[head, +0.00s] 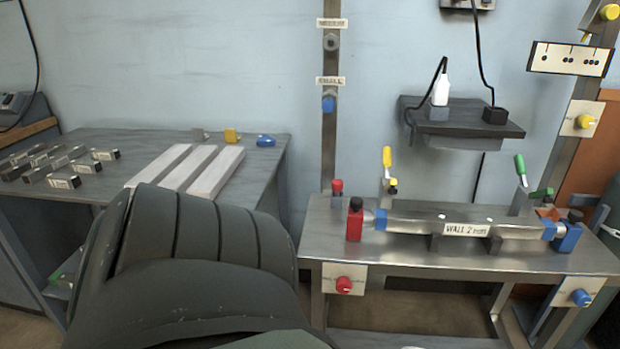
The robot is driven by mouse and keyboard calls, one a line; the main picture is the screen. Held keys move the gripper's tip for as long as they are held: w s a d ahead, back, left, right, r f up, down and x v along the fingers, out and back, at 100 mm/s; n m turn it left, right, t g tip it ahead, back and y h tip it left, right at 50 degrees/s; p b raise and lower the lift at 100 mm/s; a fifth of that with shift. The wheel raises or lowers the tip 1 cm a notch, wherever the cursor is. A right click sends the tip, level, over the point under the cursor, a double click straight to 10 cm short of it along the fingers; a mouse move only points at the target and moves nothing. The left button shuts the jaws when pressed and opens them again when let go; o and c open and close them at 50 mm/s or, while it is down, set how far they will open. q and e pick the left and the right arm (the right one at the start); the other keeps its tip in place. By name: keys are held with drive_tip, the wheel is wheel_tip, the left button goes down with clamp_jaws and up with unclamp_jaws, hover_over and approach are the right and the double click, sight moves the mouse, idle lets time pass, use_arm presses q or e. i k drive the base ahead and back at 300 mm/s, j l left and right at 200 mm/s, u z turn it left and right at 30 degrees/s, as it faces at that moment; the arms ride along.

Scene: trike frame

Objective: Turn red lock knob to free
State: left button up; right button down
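The red lock knob (344,285) sits on a pale square plate (357,275) at the front left of the metal workbench (400,262). Small marks beside the knob are too small to read, and I cannot tell which setting it is at. Neither of my grippers is in view, and nothing touches the knob.
A metal beam labelled "WALL 2 mm" (465,230) lies on the workbench between red and blue clamps, with yellow (387,157) and green (520,164) handles behind. A blue knob (581,298) is at the front right. A grey table (265,160) with bars stands left.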

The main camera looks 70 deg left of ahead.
sight(343, 284)
drive_tip(key=u, duration=1.9)
